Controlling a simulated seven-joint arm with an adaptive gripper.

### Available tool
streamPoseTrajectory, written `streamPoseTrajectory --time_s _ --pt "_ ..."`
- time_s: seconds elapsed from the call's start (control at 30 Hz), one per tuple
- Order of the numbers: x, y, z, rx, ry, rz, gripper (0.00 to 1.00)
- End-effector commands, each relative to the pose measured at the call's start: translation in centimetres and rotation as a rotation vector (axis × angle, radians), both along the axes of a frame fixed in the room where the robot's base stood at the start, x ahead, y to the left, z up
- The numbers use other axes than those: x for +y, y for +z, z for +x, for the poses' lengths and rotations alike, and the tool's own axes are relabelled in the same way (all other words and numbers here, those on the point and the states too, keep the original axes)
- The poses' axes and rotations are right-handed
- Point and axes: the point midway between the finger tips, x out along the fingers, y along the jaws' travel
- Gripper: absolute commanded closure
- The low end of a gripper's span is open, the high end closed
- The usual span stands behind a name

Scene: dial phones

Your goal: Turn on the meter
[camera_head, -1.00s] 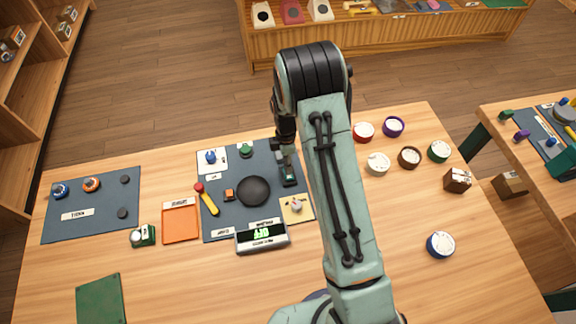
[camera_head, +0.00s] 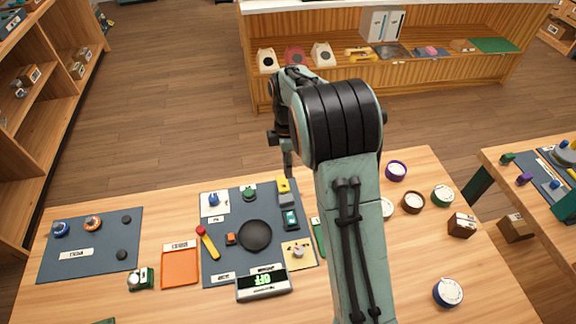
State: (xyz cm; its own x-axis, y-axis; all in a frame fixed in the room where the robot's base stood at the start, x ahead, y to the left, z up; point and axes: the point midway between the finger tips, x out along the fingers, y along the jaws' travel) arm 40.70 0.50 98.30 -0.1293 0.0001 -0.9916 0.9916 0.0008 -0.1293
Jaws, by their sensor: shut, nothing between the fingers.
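The meter (camera_head: 263,284) is a grey box at the front edge of the dark mat (camera_head: 228,268), and its display reads OFF in green. A dark upright block with a teal-green part (camera_head: 291,219) stands on the mat's right side, with a grey piece (camera_head: 287,200) and a yellow piece (camera_head: 283,185) behind it. I cannot tell whether these form one switch. My gripper (camera_head: 288,172) points down with its fingers shut and empty, above and behind the yellow piece. It appears apart from it. My arm hides part of the table to the right.
A black round plate (camera_head: 255,235), a red-and-yellow handle (camera_head: 207,243) and a small orange block (camera_head: 231,239) lie on the mat. An orange tray (camera_head: 180,268) is to the left. Several round dials, one blue (camera_head: 448,292), stand at right. Wood shows bare between them.

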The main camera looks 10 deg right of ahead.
Motion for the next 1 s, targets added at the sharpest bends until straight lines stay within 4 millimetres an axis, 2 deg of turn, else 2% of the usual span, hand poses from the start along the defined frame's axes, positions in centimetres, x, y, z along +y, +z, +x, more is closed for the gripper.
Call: streamPoseTrajectory --time_s 0.37,0.53,0.77,0.87,1.0 --pt "0.0 0.3 0.0 0.001 0.0 0.0 1.0" --pt "-0.1 0.6 -1.4 0.062 -0.001 -0.001 1.0" --pt "-0.1 0.5 -1.4 0.062 -0.001 0.0 1.0" --pt "-0.1 0.1 -1.5 0.064 -0.001 0.0 1.0" --pt "-0.1 -1.6 -1.9 0.066 -0.001 0.0 1.0"
